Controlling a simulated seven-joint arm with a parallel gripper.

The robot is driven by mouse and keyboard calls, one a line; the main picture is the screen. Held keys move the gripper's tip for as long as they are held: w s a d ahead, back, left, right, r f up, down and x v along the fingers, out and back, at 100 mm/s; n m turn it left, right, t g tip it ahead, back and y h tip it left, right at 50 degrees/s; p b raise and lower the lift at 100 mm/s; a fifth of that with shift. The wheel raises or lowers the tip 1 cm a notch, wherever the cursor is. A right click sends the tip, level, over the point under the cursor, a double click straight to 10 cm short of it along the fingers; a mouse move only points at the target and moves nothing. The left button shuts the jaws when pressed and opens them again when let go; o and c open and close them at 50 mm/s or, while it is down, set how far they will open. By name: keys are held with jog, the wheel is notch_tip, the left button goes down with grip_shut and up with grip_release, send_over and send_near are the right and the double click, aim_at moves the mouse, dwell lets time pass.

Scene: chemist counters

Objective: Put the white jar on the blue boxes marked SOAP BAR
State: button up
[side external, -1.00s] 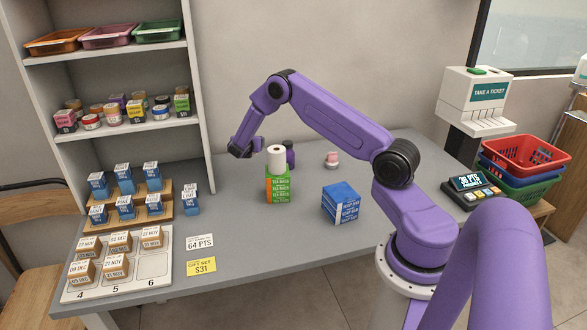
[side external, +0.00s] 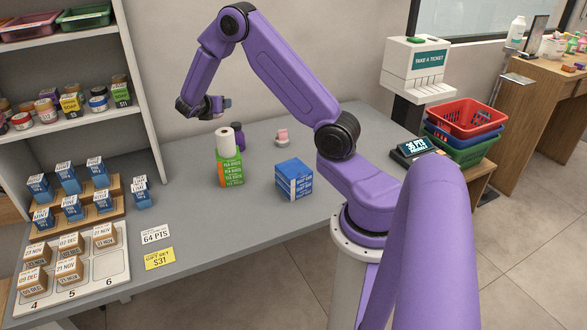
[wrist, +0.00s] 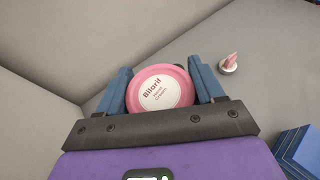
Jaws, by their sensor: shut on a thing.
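My gripper (side external: 217,104) is raised above the counter, up and left of the soap boxes in the side view. In the wrist view, my gripper (wrist: 164,88) is shut on a round jar (wrist: 160,90) with a pink lid and a white label reading Bilarif. The jar's sides are hidden there, so I cannot tell whether its body is white. The blue SOAP BAR boxes (side external: 294,181) stand stacked on the counter, their top clear. A corner of them shows at the lower right of the wrist view (wrist: 302,150).
Green and orange tea boxes (side external: 230,171) bear a white cylinder (side external: 225,141), close below my gripper. A dark purple container (side external: 239,137) stands behind them. A small pink-and-white item (side external: 282,136) stands farther back. Shelves (side external: 80,125) are at left. Counter around the soap boxes is clear.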

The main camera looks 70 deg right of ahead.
aim_at(297, 166)
jog(key=s+a+r+m+g, duration=0.1)
jog(key=s+a+m+g, duration=0.2)
jog(key=s, duration=1.1)
jog(key=s+r+m+g, duration=0.1)
jog(key=s+m+g, duration=0.35)
jog(key=s, duration=0.85)
jog(key=shift+n+y, duration=0.25)
jog(key=shift+y, duration=0.15)
jog(key=shift+s+a+f, duration=0.1)
jog(key=shift+f, duration=3.25)
jog(key=shift+s+f, duration=0.1)
jog(key=shift+f, duration=3.25)
jog(key=o, duration=1.3)
jog(key=shift+o, duration=0.2)
